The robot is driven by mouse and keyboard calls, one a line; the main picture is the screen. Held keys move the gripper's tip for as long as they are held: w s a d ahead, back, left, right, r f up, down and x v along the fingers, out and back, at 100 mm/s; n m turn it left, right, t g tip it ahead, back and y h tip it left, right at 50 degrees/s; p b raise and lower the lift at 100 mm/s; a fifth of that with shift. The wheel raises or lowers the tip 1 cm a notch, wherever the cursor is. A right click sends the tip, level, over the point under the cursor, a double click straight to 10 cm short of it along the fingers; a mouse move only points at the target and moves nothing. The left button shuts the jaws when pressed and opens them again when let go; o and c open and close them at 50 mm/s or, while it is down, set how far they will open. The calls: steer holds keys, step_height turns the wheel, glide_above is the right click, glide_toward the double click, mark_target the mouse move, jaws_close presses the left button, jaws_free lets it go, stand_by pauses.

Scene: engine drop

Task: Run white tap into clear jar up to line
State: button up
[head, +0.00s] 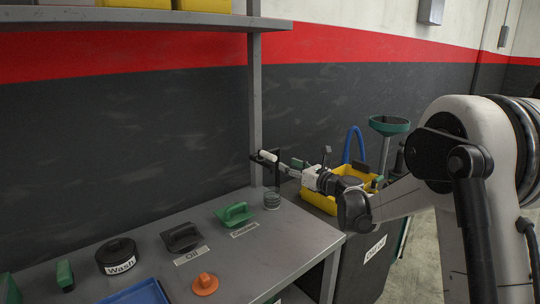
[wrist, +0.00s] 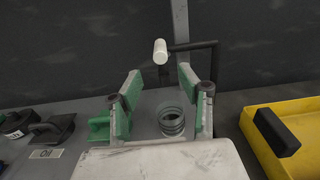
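The white tap (head: 268,156) is a short white cylinder on a black pipe by the grey shelf post. In the wrist view the white tap (wrist: 160,51) shows just beyond and between my fingertips, not held. The clear jar (head: 272,200) stands upright on the bench below the tap. In the wrist view the clear jar (wrist: 171,121) shows beneath my fingers, with ring-like bands; I cannot tell which is the line or whether there is liquid. My gripper (wrist: 160,80) is open, its green-padded fingers apart and empty. In the head view my gripper (head: 289,168) is right of the tap.
On the bench (head: 262,250) are a green-handled item (head: 235,213), a black one (head: 181,237) by the "Oil" label, a "Wash" pot (head: 117,256), an orange item (head: 205,284) and a blue tray (head: 142,292). A yellow bin (head: 319,197) and green funnel (head: 389,125) stand right.

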mark_target(262, 153)
steer(key=x, duration=1.3)
steer(key=shift+w+a+p, duration=0.25)
steer(key=shift+w+p, duration=0.05)
steer(key=shift+f, duration=0.1)
jaws_close()
